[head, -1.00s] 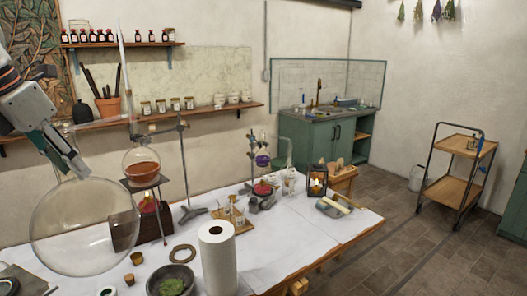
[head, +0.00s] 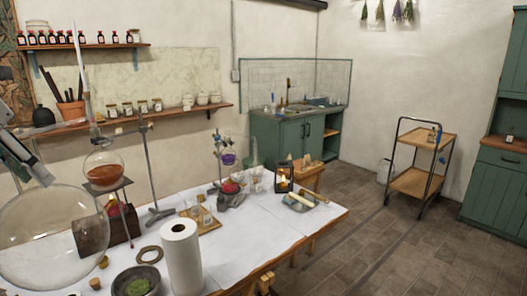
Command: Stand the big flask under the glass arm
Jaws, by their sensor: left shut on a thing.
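The big flask (head: 48,238) is a large, clear, empty-looking round glass at the left of the head view. My left gripper (head: 40,177) is shut on its top, where the neck is mostly hidden, and the flask hangs in front of the table's left part. Its left edge is cut off. Behind it, a smaller flask of orange liquid (head: 104,175) sits on a stand, with a tall thin glass tube (head: 84,70) rising above it. Farther right, a purple flask (head: 228,158) is held on a stand beside a pale glass piece (head: 254,150). My right gripper is out of view.
On the white-covered table (head: 250,240) stand a paper roll (head: 182,258), a mortar with green matter (head: 137,284), a ring (head: 149,254), a tray of small glasses (head: 208,226) and a lantern (head: 284,177). The front right tabletop is clear. A trolley (head: 415,182) stands beyond open floor.

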